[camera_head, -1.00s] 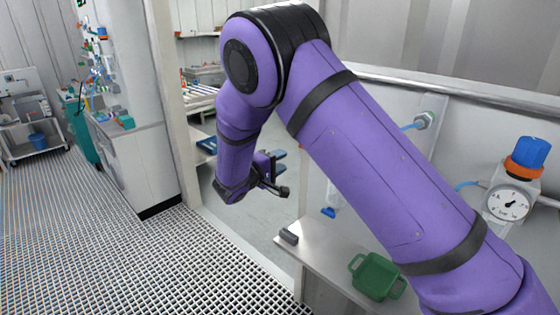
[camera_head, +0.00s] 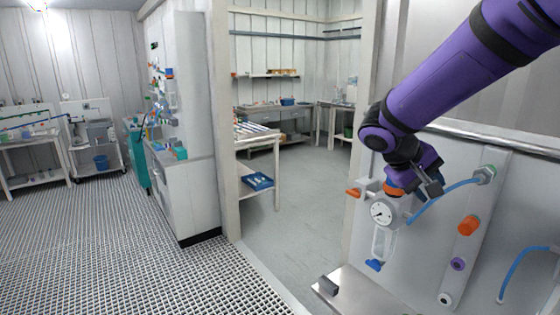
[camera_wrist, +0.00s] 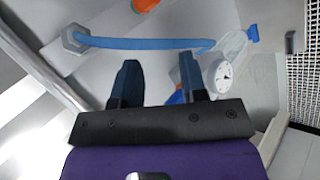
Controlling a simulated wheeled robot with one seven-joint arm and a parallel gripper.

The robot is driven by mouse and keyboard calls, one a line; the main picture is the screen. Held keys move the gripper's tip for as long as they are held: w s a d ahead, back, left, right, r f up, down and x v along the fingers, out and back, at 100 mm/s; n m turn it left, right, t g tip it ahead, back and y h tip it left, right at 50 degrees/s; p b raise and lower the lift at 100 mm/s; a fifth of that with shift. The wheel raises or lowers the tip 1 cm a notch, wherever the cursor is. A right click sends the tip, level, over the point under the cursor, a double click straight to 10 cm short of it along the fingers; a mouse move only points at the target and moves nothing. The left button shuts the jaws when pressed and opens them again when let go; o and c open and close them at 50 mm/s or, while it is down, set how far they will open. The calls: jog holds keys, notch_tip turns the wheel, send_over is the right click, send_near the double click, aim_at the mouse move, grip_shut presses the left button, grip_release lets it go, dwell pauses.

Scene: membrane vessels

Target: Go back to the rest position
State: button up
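My purple arm reaches in from the top right of the head view. My gripper (camera_head: 434,190) is in front of the wall panel, beside the pressure gauge (camera_head: 382,213) with its orange parts. In the wrist view my gripper (camera_wrist: 158,82) has its two dark fingers apart, with nothing between them. The blue hose (camera_wrist: 145,43) and the gauge (camera_wrist: 223,74) show beyond the fingertips. I cannot tell how far the fingertips are from the panel.
An orange knob (camera_head: 468,226) is on the panel. A doorway opens onto clear grey floor (camera_head: 290,228). A white cabinet (camera_head: 190,195) stands left, beside open grating floor (camera_head: 110,250).

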jog(key=s+r+t+y, duration=0.2)
jog(key=s+r+y, duration=0.1)
jog(key=s, duration=0.8)
jog(key=s+r+m+t+y, duration=0.1)
jog(key=s+y, duration=0.4)
jog(key=s, duration=0.7)
jog(key=shift+a+r+t+y, duration=0.3)
jog(key=shift+r+t, duration=0.2)
jog(key=shift+r, duration=0.4)
